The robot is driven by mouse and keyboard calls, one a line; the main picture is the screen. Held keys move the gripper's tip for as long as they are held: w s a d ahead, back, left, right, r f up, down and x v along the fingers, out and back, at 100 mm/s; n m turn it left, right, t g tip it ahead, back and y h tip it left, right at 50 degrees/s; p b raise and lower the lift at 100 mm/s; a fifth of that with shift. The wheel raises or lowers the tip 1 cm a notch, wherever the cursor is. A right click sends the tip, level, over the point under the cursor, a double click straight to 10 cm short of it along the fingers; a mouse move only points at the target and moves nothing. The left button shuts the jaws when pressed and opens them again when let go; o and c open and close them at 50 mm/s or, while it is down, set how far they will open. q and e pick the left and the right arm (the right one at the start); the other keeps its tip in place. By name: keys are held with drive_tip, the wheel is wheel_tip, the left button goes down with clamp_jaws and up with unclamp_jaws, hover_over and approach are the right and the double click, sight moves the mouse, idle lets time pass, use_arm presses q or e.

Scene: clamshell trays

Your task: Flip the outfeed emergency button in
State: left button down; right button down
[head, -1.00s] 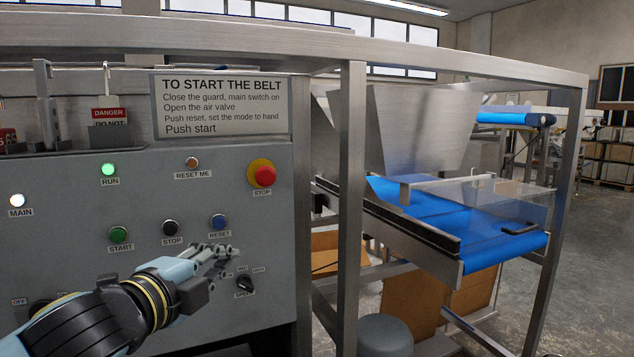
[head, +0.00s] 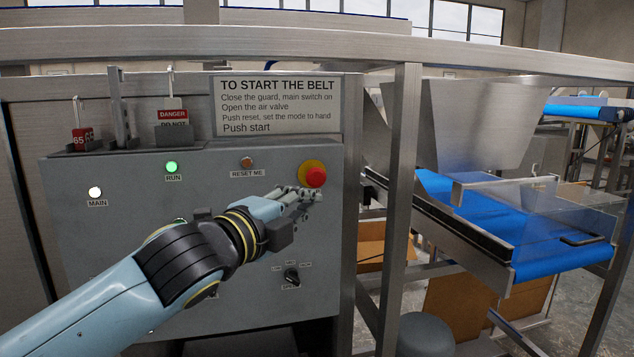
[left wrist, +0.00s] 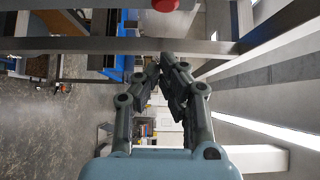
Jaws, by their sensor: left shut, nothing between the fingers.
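A red mushroom button (head: 315,177) on a yellow base sits at the upper right of the grey control panel (head: 235,300). Its label is hidden now, though earlier it read STOP. My left gripper (head: 313,195) is shut and empty, its fingertips just below the button in the head view. Whether they touch it I cannot tell. In the left wrist view the closed fingers (left wrist: 160,60) point towards the top, and a red button (left wrist: 165,4) shows at the top edge, apart from them. No button is marked outfeed. My right gripper is out of view.
A green RUN lamp (head: 172,167) and a white MAIN lamp (head: 95,192) are lit. The speed knob (head: 292,275) is below my gripper. A steel post (head: 402,160) stands right of the panel, before a blue belt (head: 480,215). My arm hides several buttons.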

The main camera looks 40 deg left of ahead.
sight(317, 186)
use_arm(q)
drive_tip(key=w+a, duration=0.1)
drive_tip(key=w, duration=0.2)
drive_tip(key=w+a+p, duration=0.1)
drive_tip(key=w, duration=0.1)
drive_tip(key=w+a+p, duration=0.1)
drive_tip(key=w, duration=0.2)
drive_tip(key=shift+w+a, duration=0.2)
drive_tip(key=shift+w, duration=0.15)
